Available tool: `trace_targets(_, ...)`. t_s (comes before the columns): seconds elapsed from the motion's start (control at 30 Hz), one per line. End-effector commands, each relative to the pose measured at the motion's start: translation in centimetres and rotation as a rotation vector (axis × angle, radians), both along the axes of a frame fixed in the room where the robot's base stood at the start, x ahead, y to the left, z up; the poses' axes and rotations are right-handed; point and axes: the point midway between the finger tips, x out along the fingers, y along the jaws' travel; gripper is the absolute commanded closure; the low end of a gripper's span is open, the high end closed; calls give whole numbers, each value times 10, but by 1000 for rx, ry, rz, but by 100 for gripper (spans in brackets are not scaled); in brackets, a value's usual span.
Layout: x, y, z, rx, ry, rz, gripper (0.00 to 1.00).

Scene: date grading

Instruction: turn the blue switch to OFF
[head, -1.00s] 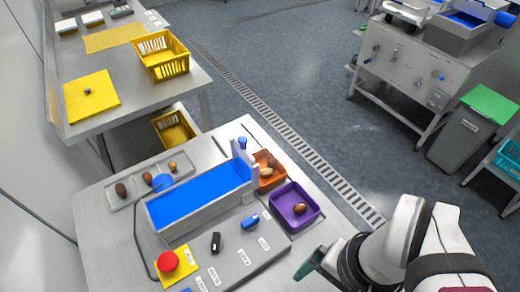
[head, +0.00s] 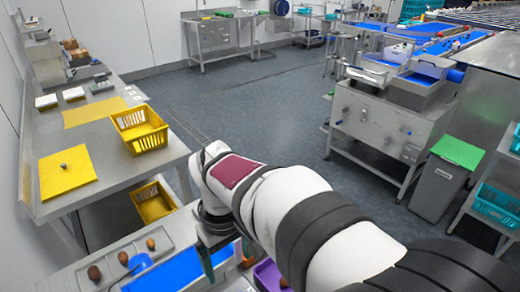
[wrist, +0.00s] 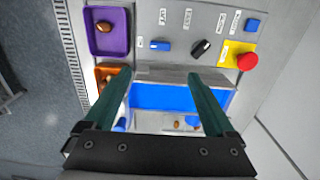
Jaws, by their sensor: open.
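The blue switch (wrist: 160,45) is a small oblong knob on the grey control panel (wrist: 215,65), lying roughly sideways in the wrist view. White labels (wrist: 162,16) stand near it, but I cannot read OFF surely. A black knob (wrist: 201,47) sits to its right. My gripper (wrist: 160,77) is open and empty. Its green fingers reach over the blue belt (wrist: 160,97), with the switch beyond their tips, between their lines. I cannot tell the height. In the head view a finger of my gripper (head: 206,262) shows; my arm and the picture edge hide the switch.
A red button on a yellow plate (wrist: 231,48) and a small blue button (wrist: 252,25) are at the panel's right. A purple tray (wrist: 122,42) with a date lies left, an orange tray (wrist: 100,72) below it. A grey tray (head: 80,271) holds several dates.

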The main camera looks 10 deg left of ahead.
Motion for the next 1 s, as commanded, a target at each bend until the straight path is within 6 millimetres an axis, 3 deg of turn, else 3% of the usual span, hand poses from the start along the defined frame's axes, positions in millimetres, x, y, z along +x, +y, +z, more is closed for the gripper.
trace_targets(0.13,-1,1,-28,-3,4,9,10)
trace_targets(0.5,-1,0,-131,-4,5,3,10)
trace_targets(0.7,0,0,-153,0,1,2,10)
trace_targets(1.0,0,0,-155,0,0,1,12)
